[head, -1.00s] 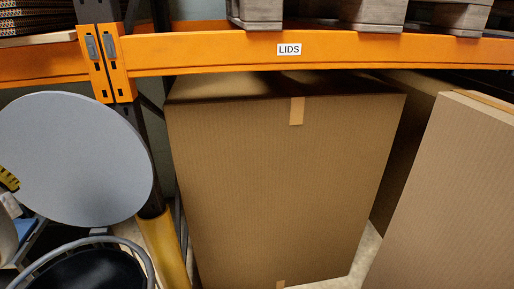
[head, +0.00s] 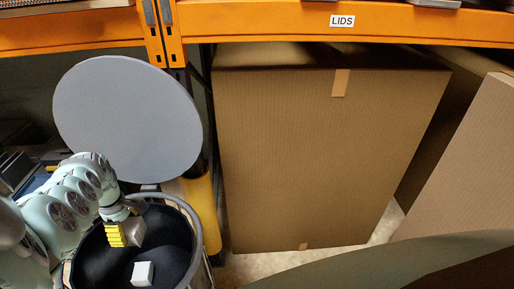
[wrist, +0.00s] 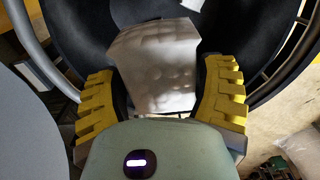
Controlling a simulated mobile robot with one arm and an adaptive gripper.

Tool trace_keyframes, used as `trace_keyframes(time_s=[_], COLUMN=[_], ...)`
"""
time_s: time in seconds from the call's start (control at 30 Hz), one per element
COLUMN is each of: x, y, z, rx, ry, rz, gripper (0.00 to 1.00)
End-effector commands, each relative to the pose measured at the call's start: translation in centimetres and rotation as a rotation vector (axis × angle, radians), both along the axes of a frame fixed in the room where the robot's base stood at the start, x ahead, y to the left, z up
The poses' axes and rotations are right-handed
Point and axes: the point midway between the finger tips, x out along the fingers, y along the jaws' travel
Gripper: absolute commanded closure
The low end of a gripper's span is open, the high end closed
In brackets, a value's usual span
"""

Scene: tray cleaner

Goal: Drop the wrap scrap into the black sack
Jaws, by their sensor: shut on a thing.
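The wrap scrap (wrist: 165,66) is a pale, crumpled, translucent-looking piece between the yellow fingers of my gripper (wrist: 160,80) in the wrist view. In the head view, my gripper (head: 123,234) is at lower left, shut on the scrap (head: 134,232), over the mouth of the black sack (head: 175,240). The sack lines a round grey hoop stand; it shows behind the scrap in the wrist view (wrist: 82,35). The fingers partly hide the scrap in the head view. I cannot tell how high it is above the sack's bottom.
A small white block (head: 143,273) lies inside the sack. A round grey disc (head: 125,118), like an open lid, stands behind the hoop. A yellow post (head: 203,210), a large cardboard box (head: 320,160) and an orange rack beam (head: 270,22) are beyond.

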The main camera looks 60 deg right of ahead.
Motion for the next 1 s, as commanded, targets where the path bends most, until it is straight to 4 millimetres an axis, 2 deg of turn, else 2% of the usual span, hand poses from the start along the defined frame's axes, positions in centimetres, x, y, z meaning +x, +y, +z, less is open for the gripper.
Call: trace_keyframes(time_s=[0.13, 0.37, 0.7, 1.0], x=[-0.9, -0.9, -0.9, -0.9], y=[-0.3, -0.2, -0.2, -0.2], z=[-0.9, -2.4, -6.3, -6.9], rx=[0.001, 0.002, 0.0, 0.0], ry=[0.0, 0.0, 0.0, 0.0], rz=[0.011, 0.013, 0.015, 0.015], gripper=[0.51, 0.51, 0.51, 0.51])
